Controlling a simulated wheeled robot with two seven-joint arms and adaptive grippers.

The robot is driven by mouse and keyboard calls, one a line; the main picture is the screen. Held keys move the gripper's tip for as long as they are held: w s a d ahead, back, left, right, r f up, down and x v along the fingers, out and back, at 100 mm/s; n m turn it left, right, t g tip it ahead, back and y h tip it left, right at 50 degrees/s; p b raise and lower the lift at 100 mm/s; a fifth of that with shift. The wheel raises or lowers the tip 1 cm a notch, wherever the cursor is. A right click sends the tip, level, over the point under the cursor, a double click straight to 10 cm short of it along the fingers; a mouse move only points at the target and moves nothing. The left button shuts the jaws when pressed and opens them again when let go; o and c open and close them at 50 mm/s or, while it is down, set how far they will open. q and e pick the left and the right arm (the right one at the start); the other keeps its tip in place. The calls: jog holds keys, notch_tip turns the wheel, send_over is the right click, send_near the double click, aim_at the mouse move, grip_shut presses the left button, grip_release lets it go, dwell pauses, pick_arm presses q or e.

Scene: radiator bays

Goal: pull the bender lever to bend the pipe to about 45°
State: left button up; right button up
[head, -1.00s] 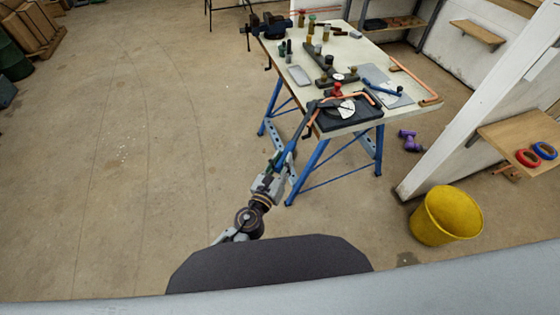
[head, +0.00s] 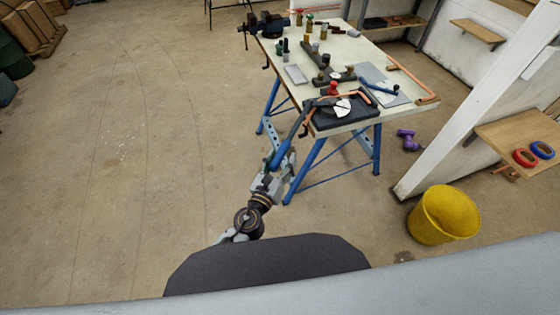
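The pipe bender (head: 342,107) sits on a dark block at the near corner of the workbench. Its lever (head: 283,150), with a blue grip, reaches out over the bench edge, down and left toward me. A copper pipe (head: 362,97) lies in the bender and looks bent; its exact angle is too small to read. My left gripper (head: 280,163) is at the outer end of the lever, with the blue grip against its fingers. I cannot tell whether the fingers are closed around it. My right gripper is not in view.
The workbench (head: 345,52) holds a vise, several small tools, a blue-handled tool (head: 380,88) and another copper pipe (head: 412,80). A yellow bucket (head: 443,215) and a purple object (head: 408,140) are on the floor at right.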

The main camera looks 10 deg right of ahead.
pick_arm(q)
jog(key=shift+s+a, duration=0.15)
jog(key=shift+s, duration=0.1)
jog(key=v, duration=0.7)
jog(key=shift+s+a, duration=0.2)
dwell(0.6)
jog(key=shift+w+f, duration=0.1)
